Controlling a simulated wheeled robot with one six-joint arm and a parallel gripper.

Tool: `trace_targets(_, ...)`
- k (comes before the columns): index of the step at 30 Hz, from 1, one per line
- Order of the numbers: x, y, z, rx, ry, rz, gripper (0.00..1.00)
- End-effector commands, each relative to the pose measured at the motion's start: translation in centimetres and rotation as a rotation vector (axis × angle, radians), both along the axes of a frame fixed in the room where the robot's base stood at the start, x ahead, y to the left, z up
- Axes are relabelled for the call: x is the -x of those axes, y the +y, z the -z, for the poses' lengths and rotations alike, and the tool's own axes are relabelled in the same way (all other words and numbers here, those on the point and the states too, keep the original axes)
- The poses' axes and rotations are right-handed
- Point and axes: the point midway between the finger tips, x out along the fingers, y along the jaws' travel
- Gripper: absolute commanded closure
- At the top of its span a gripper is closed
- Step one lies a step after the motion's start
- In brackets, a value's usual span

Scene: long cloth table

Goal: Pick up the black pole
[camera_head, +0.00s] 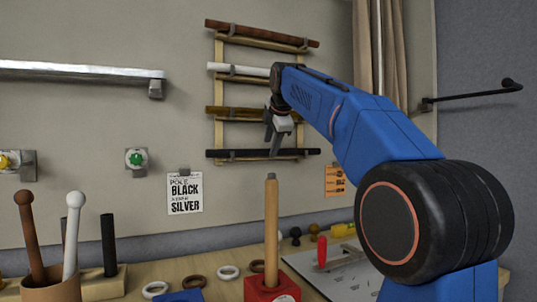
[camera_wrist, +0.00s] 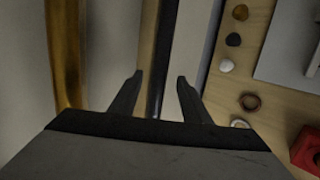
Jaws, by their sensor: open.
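The black pole (camera_head: 240,154) lies level on the lowest rung of a wall rack in the head view. In the wrist view a dark strip that looks like the black pole (camera_wrist: 160,50) runs between the two fingertips. My gripper (camera_head: 274,146) points down in front of the rack, its fingers overlapping the pole's middle in the head view. In the wrist view my gripper (camera_wrist: 160,77) is open with nothing held. I cannot tell how far the fingers are from the pole.
Above it on the rack lie a golden-brown pole (camera_head: 235,112), a white pole (camera_head: 238,69) and a red-brown pole (camera_head: 262,33). A sign (camera_head: 185,193) reads black and silver. Below, a wooden peg (camera_head: 271,230) on a red base (camera_head: 270,288) stands on the table.

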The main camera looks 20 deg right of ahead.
Motion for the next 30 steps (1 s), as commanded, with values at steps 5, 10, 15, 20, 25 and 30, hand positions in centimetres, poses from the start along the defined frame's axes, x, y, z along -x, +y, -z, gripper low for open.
trace_targets(5,-1.6,-0.3,1.6,0.000,0.001,0.000,0.57)
trace_targets(10,-1.9,-0.3,1.7,0.000,-0.001,0.000,0.57)
trace_targets(15,-1.8,-0.3,1.7,0.000,0.000,0.000,0.76)
trace_targets(20,-1.8,-0.3,1.7,0.000,0.000,0.000,1.00)
trace_targets(25,-1.8,-0.3,1.7,0.000,-0.001,0.000,1.00)
trace_targets(30,-1.6,-0.1,1.4,0.001,-0.001,-0.001,1.00)
